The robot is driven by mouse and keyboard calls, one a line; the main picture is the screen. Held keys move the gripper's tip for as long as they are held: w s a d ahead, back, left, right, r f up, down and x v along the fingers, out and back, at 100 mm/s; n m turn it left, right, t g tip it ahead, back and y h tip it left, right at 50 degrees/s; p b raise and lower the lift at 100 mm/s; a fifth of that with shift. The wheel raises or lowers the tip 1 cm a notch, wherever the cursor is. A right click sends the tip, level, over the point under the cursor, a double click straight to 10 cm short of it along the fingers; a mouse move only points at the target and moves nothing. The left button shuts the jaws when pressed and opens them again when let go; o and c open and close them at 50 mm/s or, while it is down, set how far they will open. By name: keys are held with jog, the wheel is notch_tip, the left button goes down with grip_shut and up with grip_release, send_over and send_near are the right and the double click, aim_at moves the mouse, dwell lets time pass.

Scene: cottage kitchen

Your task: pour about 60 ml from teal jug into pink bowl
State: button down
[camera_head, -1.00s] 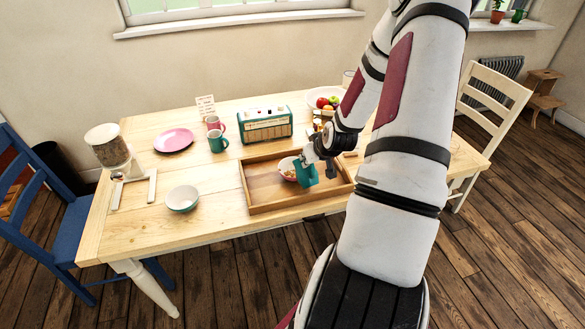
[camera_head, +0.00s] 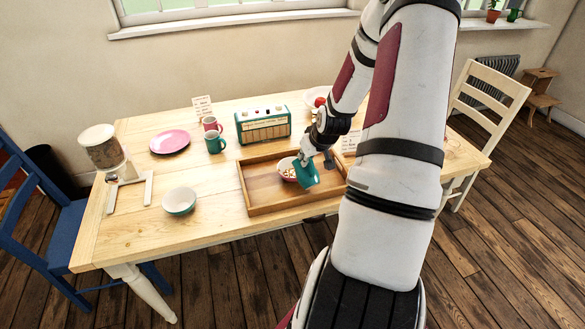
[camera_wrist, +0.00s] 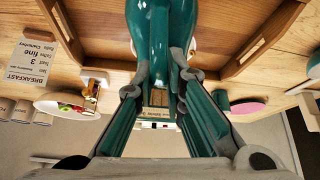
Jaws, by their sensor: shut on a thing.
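The teal jug (camera_head: 305,173) is in my gripper (camera_head: 328,160), tilted, with its upper end to the left over the pink bowl (camera_head: 286,172). The jug also fills the top middle of the wrist view (camera_wrist: 161,30), with the gripper's fingers closed on it. The pink bowl stands in the wooden tray (camera_head: 262,206) and holds pale and brown pieces. The jug hides the bowl's right side. I cannot make out a stream of liquid.
A teal radio (camera_head: 263,125) stands behind the tray. Two mugs (camera_head: 215,143), a pink plate (camera_head: 170,142), a pale green bowl (camera_head: 179,201) and a cereal dispenser (camera_head: 103,150) stand to the left. The fruit bowl (camera_head: 314,98) is behind my arm.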

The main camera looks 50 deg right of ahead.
jog(key=shift+w+d+f+g+y+b, duration=0.2)
jog(key=shift+w+g+b, duration=0.25)
jog(key=shift+b, duration=0.4)
jog(key=shift+w+d+f+g+y+b, duration=0.1)
jog(key=shift+w+f+g+b, duration=0.25)
jog(key=shift+b, duration=0.5)
dwell(0.6)
jog(key=shift+s+r, duration=0.1)
jog(key=shift+r, duration=0.1)
jog(key=s+p, duration=0.1)
jog(key=r+p, duration=0.1)
jog(key=p, duration=0.1)
jog(key=shift+s+a+t, duration=0.25)
jog(key=shift+s+t, duration=0.05)
jog(key=shift+s, duration=0.05)
jog(key=shift+s+a+r+t+h+p, duration=0.1)
jog(key=shift+s+t+h+p, duration=0.4)
jog(key=shift+s+t+p, duration=0.45)
jog(key=shift+w+f, duration=0.2)
jog(key=shift+w, duration=0.1)
jog(key=shift+w+f, duration=0.15)
jog(key=shift+s+a+f+t+h+p, duration=0.1)
jog(key=shift+s+f+t+h+p, duration=0.25)
jog(key=shift+t+p, duration=0.3)
jog(key=shift+s+a+t+h+p, duration=0.2)
jog(key=shift+s+t+p, duration=0.15)
jog(key=shift+t, duration=0.2)
jog(key=shift+s+a+t+h+p, duration=0.15)
jog(key=shift+s+t+p, duration=0.1)
jog(key=shift+s+t, duration=0.25)
